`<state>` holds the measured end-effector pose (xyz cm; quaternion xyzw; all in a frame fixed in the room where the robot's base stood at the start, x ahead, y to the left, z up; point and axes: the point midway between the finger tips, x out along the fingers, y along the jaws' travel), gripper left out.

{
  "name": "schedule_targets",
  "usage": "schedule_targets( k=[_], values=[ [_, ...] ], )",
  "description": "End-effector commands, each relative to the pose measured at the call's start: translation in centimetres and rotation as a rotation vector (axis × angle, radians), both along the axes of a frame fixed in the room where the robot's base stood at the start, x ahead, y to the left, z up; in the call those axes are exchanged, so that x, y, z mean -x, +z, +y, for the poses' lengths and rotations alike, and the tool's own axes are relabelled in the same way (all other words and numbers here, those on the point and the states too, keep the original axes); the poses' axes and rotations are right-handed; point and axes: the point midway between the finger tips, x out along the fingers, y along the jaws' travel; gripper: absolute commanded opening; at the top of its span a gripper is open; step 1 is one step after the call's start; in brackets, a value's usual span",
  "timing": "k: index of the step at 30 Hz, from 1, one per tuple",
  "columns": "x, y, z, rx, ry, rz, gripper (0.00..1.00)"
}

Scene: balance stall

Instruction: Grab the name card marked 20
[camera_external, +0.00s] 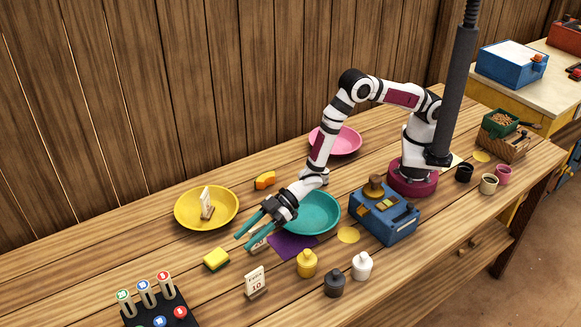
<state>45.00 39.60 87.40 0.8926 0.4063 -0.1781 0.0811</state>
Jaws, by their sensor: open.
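My gripper (245,240) has teal fingers and is open and empty, pointing down-left over the table. A small white card (259,243) stands just beside and partly behind the fingers; its marking is hidden. Another white card in a wooden stand (255,283) stands nearer the front edge and appears to read 10. A third card on a wooden stand (206,205) sits in the yellow bowl (181,218); its marking is too small to read. I cannot tell which card is marked 20.
A teal bowl (327,224), purple cloth (289,249) and yellow sponge (216,259) lie near my gripper. Yellow, black and white bottles (307,264) stand in front. A blue scale box (391,224) stands to the right; a black rack (150,309) is front left.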

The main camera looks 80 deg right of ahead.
Motion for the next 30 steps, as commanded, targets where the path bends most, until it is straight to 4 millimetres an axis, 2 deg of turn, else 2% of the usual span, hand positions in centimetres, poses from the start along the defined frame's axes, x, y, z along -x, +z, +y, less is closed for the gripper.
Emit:
schedule_targets(
  k=[2, 3, 10, 30],
  values=[
    [0.02, 0.01, -0.02, 0.0, 0.0, 0.0, 0.45],
    [0.02, 0.02, -0.03, 0.0, 0.0, 0.0, 0.41],
    [0.04, 0.03, -0.05, 0.001, 0.0, -0.001, 0.0],
    [0.05, 0.04, -0.06, 0.001, 0.0, -0.001, 0.0]
  ],
)
